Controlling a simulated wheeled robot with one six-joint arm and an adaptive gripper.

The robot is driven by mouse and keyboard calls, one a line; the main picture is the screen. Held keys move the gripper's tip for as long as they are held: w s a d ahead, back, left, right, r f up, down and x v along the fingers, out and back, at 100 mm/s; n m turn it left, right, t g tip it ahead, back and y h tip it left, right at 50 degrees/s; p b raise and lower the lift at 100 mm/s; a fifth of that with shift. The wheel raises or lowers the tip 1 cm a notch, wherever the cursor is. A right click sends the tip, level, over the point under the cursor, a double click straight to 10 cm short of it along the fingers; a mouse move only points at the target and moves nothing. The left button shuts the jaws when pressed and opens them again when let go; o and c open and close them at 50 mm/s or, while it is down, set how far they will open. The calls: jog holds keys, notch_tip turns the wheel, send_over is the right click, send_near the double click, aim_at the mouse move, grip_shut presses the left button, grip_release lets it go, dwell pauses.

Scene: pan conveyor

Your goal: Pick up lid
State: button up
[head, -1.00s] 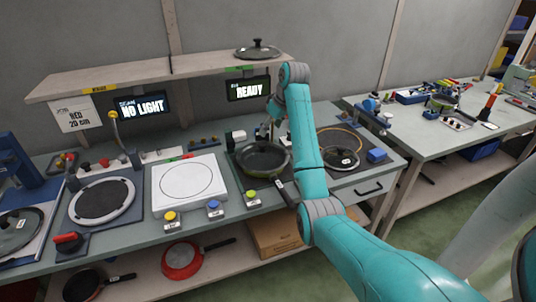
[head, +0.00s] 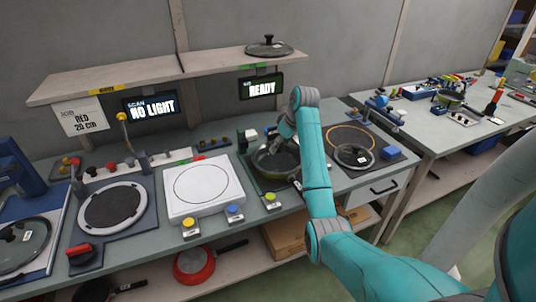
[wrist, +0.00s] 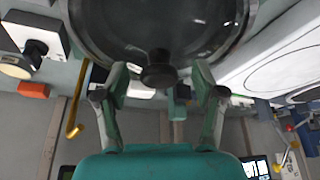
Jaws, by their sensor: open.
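In the wrist view, a dark, glossy round lid (wrist: 190,32) with a black knob (wrist: 158,72) fills the top. My gripper (wrist: 158,82) is open, with one finger on each side of the knob. In the head view my gripper is over the dark pan (head: 277,172) on the bench, and the arm partly hides both. Whether the lid rests on the pan is unclear there. Other glass lids stand on the shelf (head: 270,49), on the bench right of my arm (head: 355,156) and at the far left (head: 22,243).
A white plate (head: 203,188) with a drawn circle is left of the pan, with coloured buttons in front. The shelf (head: 205,66) runs behind, above screens reading NO LIGHT (head: 149,106) and READY (head: 262,88). An orange ring (head: 350,137) lies right of my arm.

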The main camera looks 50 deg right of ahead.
jog(key=shift+w+d+f, duration=0.1)
jog(key=shift+w+f, duration=0.05)
jog(key=shift+f, duration=0.45)
jog(key=shift+c, duration=0.3)
grip_shut()
jog(key=shift+r, duration=0.1)
jog(key=shift+w, duration=0.1)
